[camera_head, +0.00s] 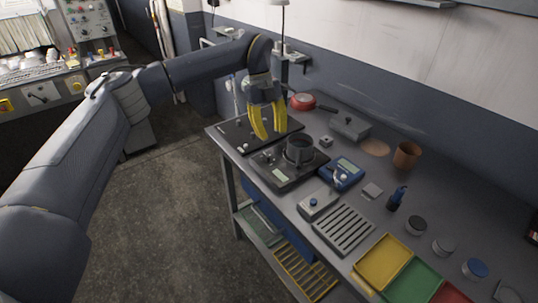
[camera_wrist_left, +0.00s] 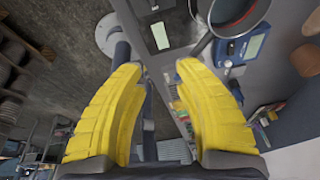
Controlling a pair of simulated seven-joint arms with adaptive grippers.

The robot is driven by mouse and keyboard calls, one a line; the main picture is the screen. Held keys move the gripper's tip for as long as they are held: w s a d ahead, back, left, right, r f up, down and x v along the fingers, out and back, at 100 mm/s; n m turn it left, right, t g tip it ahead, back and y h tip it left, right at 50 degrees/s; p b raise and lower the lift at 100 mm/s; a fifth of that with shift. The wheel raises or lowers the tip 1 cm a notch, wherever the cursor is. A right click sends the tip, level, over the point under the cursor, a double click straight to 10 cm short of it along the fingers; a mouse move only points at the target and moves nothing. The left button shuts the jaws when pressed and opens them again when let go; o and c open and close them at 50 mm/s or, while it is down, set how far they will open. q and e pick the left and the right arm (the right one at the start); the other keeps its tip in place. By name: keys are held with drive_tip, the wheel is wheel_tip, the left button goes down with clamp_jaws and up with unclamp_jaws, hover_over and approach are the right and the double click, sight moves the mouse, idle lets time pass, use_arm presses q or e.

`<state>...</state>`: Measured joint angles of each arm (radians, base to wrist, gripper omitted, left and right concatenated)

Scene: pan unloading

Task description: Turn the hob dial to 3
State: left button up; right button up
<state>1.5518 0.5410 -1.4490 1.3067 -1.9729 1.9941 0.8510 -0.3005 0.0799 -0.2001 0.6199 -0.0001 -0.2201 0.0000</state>
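The hob (camera_head: 285,181) is a dark square unit on the bench, with a dark pot (camera_head: 300,150) on it. A small pale display sits on its front side. A small dark knob, which looks like the dial (camera_head: 268,156), is left of the pot; its setting is too small to read. My left gripper (camera_head: 268,137) has yellow fingers spread apart with nothing between them, above the black board just behind the hob. In the left wrist view, the hob's display (camera_wrist_left: 160,36) and the pot (camera_wrist_left: 222,18) show beyond the open fingers (camera_wrist_left: 158,75). My right gripper is not in view.
A black board (camera_head: 228,134) lies at the bench's far end. A blue meter (camera_head: 350,168) stands right of the hob, with a slotted metal tray (camera_head: 343,230) nearer. A grey lidded box (camera_head: 350,126), a red round item (camera_head: 303,101) and a brown cup (camera_head: 406,155) stand behind.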

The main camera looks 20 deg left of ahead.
sight(265, 154)
use_arm(q)
drive_tip(key=w+a+r+n+t+y, duration=0.2)
drive_tip(key=w+a+r+y, duration=0.1)
drive_tip(key=w+r, duration=0.1)
wheel_tip(265, 154, down, 17)
drive_tip(key=shift+s+f, duration=0.1)
drive_tip(key=shift+s, duration=0.05)
idle(0.6)
drive_tip(key=shift+c, duration=0.2)
clamp_jaws()
